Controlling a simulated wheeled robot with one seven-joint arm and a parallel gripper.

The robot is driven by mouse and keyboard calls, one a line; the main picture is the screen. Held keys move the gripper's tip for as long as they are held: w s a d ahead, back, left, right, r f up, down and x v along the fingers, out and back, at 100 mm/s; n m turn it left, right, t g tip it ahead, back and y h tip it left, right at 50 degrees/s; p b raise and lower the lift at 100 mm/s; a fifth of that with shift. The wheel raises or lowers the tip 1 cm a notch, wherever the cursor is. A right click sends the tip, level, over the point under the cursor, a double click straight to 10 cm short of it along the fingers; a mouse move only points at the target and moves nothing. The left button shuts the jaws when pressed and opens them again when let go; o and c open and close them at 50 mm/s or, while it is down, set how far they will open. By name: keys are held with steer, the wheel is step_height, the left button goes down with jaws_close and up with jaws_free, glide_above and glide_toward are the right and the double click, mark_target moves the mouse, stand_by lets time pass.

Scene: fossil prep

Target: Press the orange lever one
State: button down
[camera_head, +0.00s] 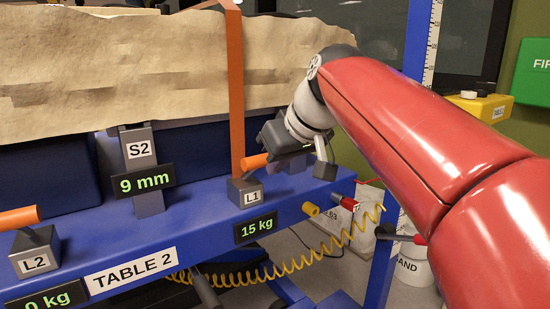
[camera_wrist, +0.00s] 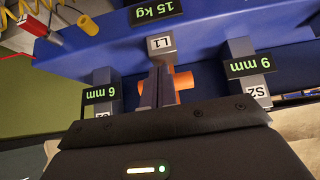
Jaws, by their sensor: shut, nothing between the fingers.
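The lever marked L1 has a small grey base (camera_head: 246,191) on the blue table's edge and an orange handle (camera_head: 253,162). In the wrist view the orange handle (camera_wrist: 183,82) shows just beside my gripper (camera_wrist: 158,88), whose grey fingers are shut and empty. The fingers overlap the lever in that view; I cannot tell whether they touch it. In the head view the dark gripper body (camera_head: 284,133) hangs just right of the handle, with its fingertips hidden. The display (camera_head: 256,228) below L1 reads 15 kg.
A second orange lever (camera_head: 18,218), marked L2, stands at the left. A post marked S2 (camera_head: 141,151) with a 9 mm display supports the large tan slab (camera_head: 120,62). An orange strap (camera_head: 235,90) hangs behind L1. A coiled yellow hose (camera_head: 300,265) hangs below the table.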

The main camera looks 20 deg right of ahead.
steer(key=s+f+v, duration=0.1)
steer(key=v, duration=0.8)
steer(key=shift+s+d+r+p, duration=0.2)
steer(key=shift+s+d+p, duration=0.15)
steer(key=shift+s+p, duration=0.1)
stand_by(1.1)
